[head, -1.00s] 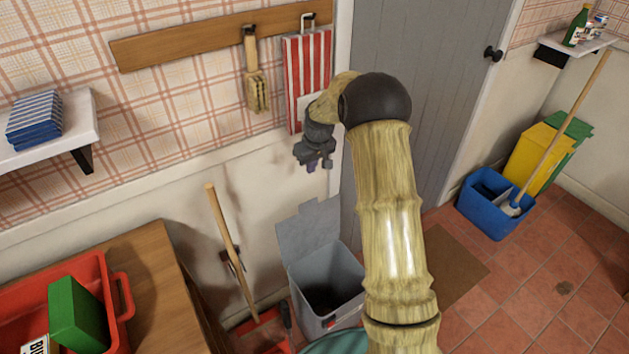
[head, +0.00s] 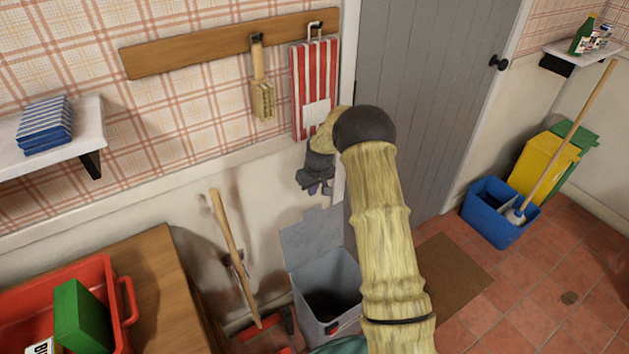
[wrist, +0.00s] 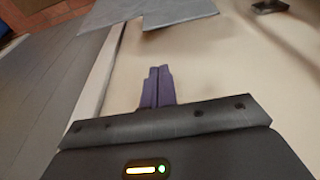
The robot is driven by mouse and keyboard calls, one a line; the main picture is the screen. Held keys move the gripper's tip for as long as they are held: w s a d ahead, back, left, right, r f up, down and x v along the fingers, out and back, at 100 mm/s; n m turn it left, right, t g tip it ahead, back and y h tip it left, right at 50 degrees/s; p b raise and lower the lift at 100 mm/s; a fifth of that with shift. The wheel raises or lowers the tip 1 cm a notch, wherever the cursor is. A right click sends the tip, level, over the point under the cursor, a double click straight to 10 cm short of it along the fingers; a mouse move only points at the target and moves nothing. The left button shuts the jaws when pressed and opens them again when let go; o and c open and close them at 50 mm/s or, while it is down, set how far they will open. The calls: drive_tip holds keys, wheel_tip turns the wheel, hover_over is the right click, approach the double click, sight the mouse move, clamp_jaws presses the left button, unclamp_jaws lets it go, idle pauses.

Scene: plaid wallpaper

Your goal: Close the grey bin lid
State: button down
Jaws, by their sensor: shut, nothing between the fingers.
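The grey bin (head: 338,305) stands on the floor against the wall, left of the door and partly behind my arm. Its grey lid (head: 311,232) is open and stands upright at the back, near the wall. The bin's dark inside shows. My gripper (head: 320,190) is above the lid, apart from it, and points down. In the wrist view its two purple fingers (wrist: 156,88) are together and empty. The grey lid (wrist: 150,14) shows there at the top, beyond the fingertips.
A wooden-handled broom (head: 235,258) leans on the wall left of the bin. A wooden table (head: 160,275) with a red crate (head: 127,300) is at the lower left. The grey door (head: 430,90) is at right.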

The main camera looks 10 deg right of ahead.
drive_tip(key=shift+s+d+f+p, duration=0.1)
drive_tip(key=shift+s+d+p, duration=0.1)
drive_tip(key=shift+s, duration=0.4)
drive_tip(key=shift+s+d+f+p, duration=0.1)
drive_tip(key=shift+s+d+f, duration=0.1)
drive_tip(key=shift+s, duration=0.4)
drive_tip(key=shift+s+d+f+p, duration=0.1)
drive_tip(key=shift+s+d+p, duration=0.1)
drive_tip(key=shift+s, duration=0.4)
